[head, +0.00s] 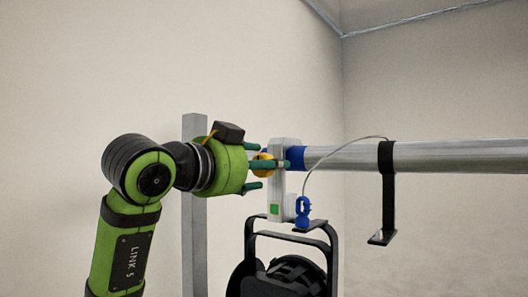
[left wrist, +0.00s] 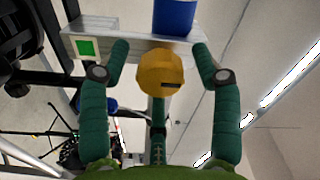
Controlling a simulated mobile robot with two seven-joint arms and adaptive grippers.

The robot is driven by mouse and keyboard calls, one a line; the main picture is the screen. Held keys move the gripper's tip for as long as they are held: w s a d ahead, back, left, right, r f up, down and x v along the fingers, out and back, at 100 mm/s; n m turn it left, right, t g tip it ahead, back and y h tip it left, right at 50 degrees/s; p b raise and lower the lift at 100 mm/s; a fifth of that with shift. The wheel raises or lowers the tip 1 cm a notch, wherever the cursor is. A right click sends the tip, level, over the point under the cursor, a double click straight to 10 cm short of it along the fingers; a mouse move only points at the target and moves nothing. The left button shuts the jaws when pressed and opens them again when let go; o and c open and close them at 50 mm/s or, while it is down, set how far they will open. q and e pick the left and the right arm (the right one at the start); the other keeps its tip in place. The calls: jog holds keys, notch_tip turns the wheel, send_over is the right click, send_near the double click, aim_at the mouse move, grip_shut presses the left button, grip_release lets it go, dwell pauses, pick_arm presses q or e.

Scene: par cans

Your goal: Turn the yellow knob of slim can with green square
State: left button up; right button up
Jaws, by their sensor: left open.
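The yellow knob (head: 262,158) is on a grey clamp (head: 290,146) that carries a green square (head: 274,209). In the left wrist view the knob (left wrist: 160,74) is round with a dark slot, and the green square (left wrist: 86,48) is to its upper left. My left gripper (head: 270,167) is open, with its green fingers spread around the knob. In the left wrist view one finger is on each side of the knob with a gap, and a third is below it. A black can (head: 290,275) hangs under the clamp, partly cut off. My right gripper is not in view.
A horizontal metal pipe (head: 440,154) with a blue end (head: 296,158) runs right from the clamp. A black strap bracket (head: 386,190) and a thin cable with a blue clip (head: 302,212) hang there. A grey post (head: 194,240) stands behind my left arm.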

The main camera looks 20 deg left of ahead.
pick_arm(q)
jog(key=shift+w+d, duration=0.1)
jog(key=shift+w, duration=0.35)
jog(key=c, duration=1.2)
jog(key=shift+o, duration=0.2)
